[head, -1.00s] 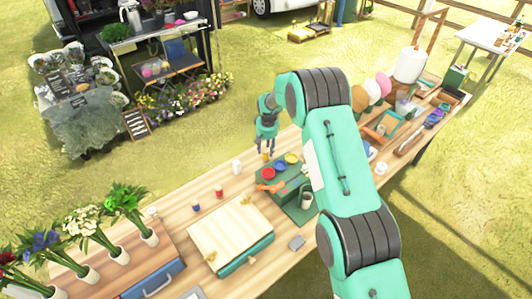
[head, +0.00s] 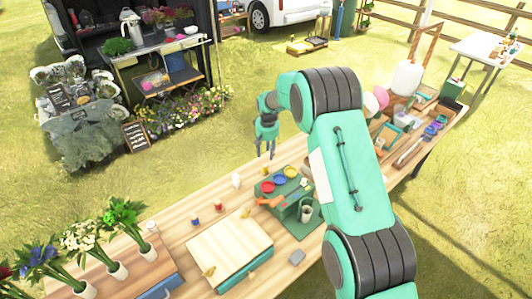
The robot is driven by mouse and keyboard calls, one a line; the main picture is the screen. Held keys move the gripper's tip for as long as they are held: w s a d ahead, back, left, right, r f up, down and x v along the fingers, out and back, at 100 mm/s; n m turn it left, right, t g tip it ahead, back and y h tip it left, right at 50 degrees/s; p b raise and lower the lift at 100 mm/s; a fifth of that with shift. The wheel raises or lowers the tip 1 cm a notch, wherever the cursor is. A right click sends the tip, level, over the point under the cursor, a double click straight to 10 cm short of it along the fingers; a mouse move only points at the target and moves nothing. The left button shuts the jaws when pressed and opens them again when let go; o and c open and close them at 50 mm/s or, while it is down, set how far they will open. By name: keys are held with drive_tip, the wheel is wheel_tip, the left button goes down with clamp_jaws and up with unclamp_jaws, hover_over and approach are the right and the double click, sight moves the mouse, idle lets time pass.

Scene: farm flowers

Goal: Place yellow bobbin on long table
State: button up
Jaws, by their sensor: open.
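The long table (head: 170,217) is a light wooden top running from lower left to upper right. My gripper (head: 265,156) hangs fingers down over its far edge, behind the green box, with its two fingers apart and nothing visible between them. A small yellowish piece, likely the yellow bobbin (head: 265,170), shows just below the fingertips at the back of the box. It appears to stand on the table and apart from the fingers, but it is too small to be sure. A red bobbin (head: 219,207) and a blue one (head: 194,222) stand farther left on the table.
The green box (head: 281,197) with red, blue and yellow round dishes is close to my gripper. A wooden-topped case (head: 228,247) and flower vases (head: 117,270) fill the near left. Bare wood lies around the bobbins.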

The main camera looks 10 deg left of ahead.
idle(0.6)
